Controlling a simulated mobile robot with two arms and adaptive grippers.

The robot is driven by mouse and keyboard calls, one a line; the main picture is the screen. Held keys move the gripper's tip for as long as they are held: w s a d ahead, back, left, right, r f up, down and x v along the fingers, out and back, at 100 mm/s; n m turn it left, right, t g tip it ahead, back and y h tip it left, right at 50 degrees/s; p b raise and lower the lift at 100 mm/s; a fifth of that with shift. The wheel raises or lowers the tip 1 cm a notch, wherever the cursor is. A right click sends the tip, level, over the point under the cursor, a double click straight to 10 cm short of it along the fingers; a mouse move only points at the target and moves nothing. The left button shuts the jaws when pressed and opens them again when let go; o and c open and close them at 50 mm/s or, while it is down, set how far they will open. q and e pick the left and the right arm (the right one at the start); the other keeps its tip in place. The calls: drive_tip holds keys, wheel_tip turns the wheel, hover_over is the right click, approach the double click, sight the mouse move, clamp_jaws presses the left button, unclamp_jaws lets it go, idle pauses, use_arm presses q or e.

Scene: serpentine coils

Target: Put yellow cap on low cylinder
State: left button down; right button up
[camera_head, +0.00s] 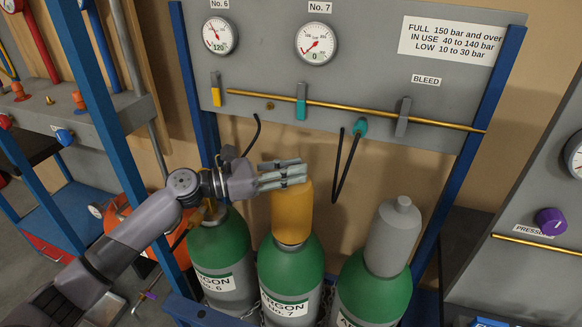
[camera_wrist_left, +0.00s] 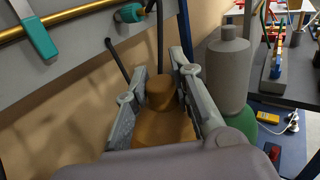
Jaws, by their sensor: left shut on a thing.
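The yellow cap (camera_head: 292,217) is upright over the top of the middle green cylinder (camera_head: 290,268), labelled ARGON No. 7. Its lower edge meets the cylinder's shoulder in the head view; I cannot tell whether it is fully seated. My left gripper (camera_head: 284,174) is shut on the cap's upper part, coming from the left. In the left wrist view the cap (camera_wrist_left: 162,118) stands between the two fingers, its narrow top knob visible. Cylinder No. 6 (camera_head: 218,250) stands to the left, its top partly hidden by my arm. My right gripper is not in view.
A third green cylinder (camera_head: 372,290) with a grey cap (camera_head: 395,235) stands close on the right. Behind is a grey panel (camera_head: 360,80) with gauges No. 6 (camera_head: 219,35), showing 120, and No. 7 (camera_head: 316,42), showing 0.

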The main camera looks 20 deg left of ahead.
use_arm(q)
drive_tip(key=shift+f+b, duration=0.45)
drive_tip(key=shift+f, duration=0.45)
drive_tip(key=c, duration=1.3)
unclamp_jaws()
drive_tip(key=shift+f, duration=0.15)
drive_tip(key=shift+s+a, duration=0.1)
